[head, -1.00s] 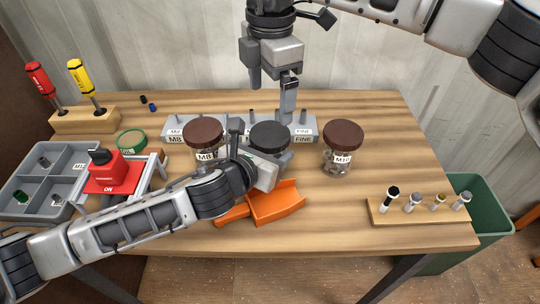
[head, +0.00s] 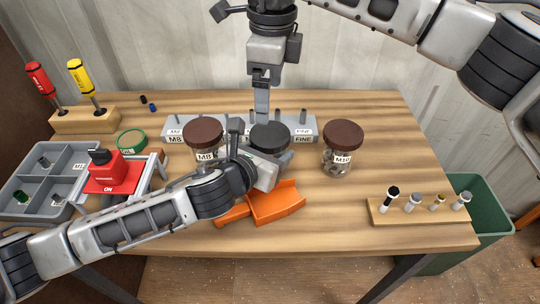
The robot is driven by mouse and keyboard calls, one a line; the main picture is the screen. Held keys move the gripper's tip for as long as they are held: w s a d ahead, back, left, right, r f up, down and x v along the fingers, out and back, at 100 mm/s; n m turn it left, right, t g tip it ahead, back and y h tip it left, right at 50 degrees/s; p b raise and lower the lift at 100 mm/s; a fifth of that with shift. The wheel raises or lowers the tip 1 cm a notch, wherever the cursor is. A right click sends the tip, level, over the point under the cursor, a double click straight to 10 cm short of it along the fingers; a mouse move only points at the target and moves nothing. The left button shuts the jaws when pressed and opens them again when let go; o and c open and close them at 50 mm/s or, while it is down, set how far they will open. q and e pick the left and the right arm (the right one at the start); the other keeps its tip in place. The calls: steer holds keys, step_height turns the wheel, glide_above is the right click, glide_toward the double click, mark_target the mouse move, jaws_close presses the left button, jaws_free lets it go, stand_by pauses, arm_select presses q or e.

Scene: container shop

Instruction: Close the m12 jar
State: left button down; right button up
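A jar with a black lid (head: 270,137) stands mid-table. Its label is hidden, so I cannot read whether it is M12. The lid sits on top and looks level; I cannot tell how tight it is. My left gripper (head: 262,160) is at the jar's body, which it mostly hides, and appears shut around it. My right gripper (head: 262,105) points down from above, its visible finger ending at the lid's back edge. Its fingers overlap in this view, so their gap is hidden, and contact with the lid is unclear.
Brown-lidded jars M8 (head: 203,132) and M10 (head: 342,136) flank it. A grey labelled rack (head: 180,126) stands behind, an orange tray (head: 277,203) in front. A red switch box (head: 108,172) and grey bin (head: 20,178) are left, a bolt stand (head: 420,213) right.

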mark_target(270, 133)
steer(key=n, duration=0.5)
steer(key=shift+s+f, duration=0.1)
steer(key=shift+f, duration=0.05)
steer(key=n, duration=0.6)
steer(key=shift+s+f, duration=0.1)
steer(key=shift+f, duration=4)
steer(key=c, duration=1.1)
steer(key=shift+o, duration=0.2)
steer(key=m, duration=0.6)
steer(key=shift+m, duration=0.3)
